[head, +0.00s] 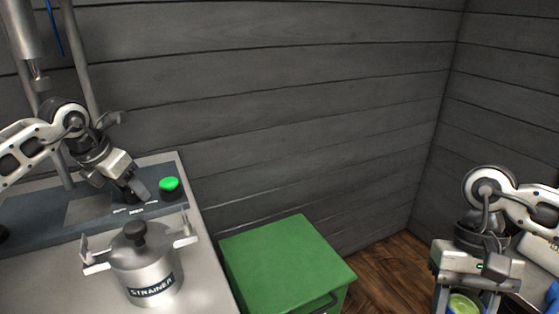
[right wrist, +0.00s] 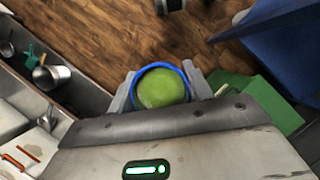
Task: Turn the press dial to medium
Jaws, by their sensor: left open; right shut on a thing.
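My left gripper (head: 138,192) is open, low over the press base (head: 45,220) in the head view. It points down beside small printed labels, which are too small to read surely. I cannot make out the press dial; the gripper covers the spot just above the labels, so I cannot tell its setting or whether the fingers touch it. A green button (head: 168,184) stands right of the gripper. My right gripper (head: 466,302) is at the lower right, shut on a round blue-rimmed container with green contents (right wrist: 161,88), seen between its fingers in the right wrist view.
A steel pot marked STRAINER (head: 148,275) with side handles stands on the grey counter in front of the press. A green cabinet (head: 285,262) stands right of the counter. Dark plank walls close off the back. Wooden floor (head: 395,275) is clear between cabinet and right arm.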

